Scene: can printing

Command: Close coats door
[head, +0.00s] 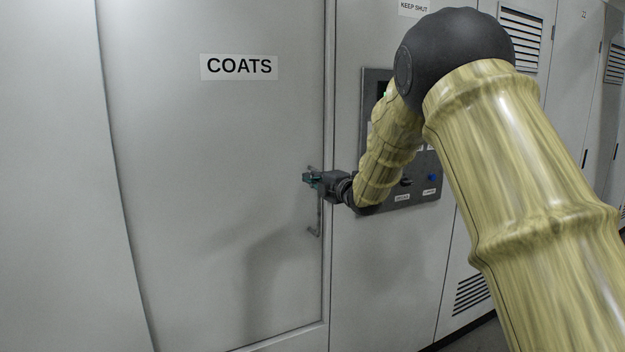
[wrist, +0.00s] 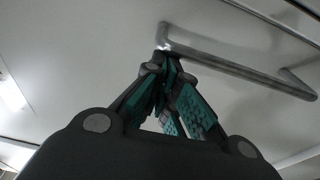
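The coats door (head: 200,190) is a pale grey panel with a black-on-white COATS label (head: 239,67), in the left half of the head view. It looks flush or nearly flush with its frame; I cannot tell if a small gap remains. Its metal bar handle (head: 316,228) is upright near the door's right edge, and crosses the upper right of the wrist view (wrist: 240,72). My gripper (head: 308,179) is at the handle's upper end. In the wrist view its teal-padded fingers (wrist: 168,62) come together at the tips, beside the handle's end, with nothing visible between them. Contact is unclear.
Vented cabinet doors (head: 521,38) continue to the right. Bare floor (head: 478,338) shows at lower right.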

